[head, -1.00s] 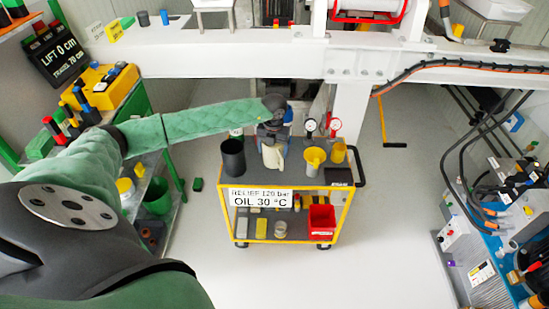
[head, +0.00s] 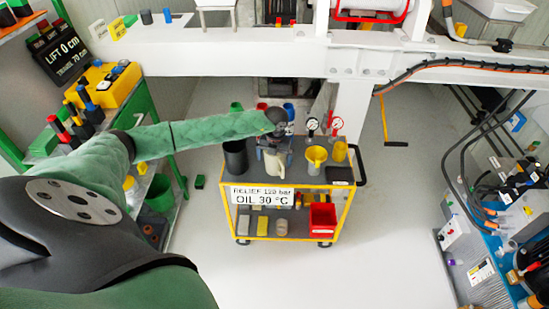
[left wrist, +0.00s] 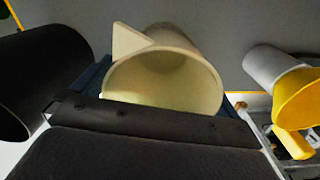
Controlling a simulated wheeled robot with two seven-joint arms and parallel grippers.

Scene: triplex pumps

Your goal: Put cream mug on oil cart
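The cream mug (head: 274,164) is at the oil cart's top deck, between a dark cup and a yellow funnel-like cup. My left gripper (head: 273,146) reaches over the cart from the left and appears shut on the mug. In the left wrist view the mug (left wrist: 165,78) fills the middle, its open mouth facing the camera; the dark gripper body hides its lower part and the finger contact. The oil cart (head: 342,208) has a yellow frame and a dark top. Whether the mug's base touches the deck I cannot tell. My right gripper is not in view.
A dark cup (head: 235,158) stands left of the mug, and a yellow funnel-like cup (head: 316,158) right of it. Another yellow cup (head: 340,151) and gauges (head: 312,125) stand farther right. A red bin (head: 323,217) is on the lower shelf. The floor in front is clear.

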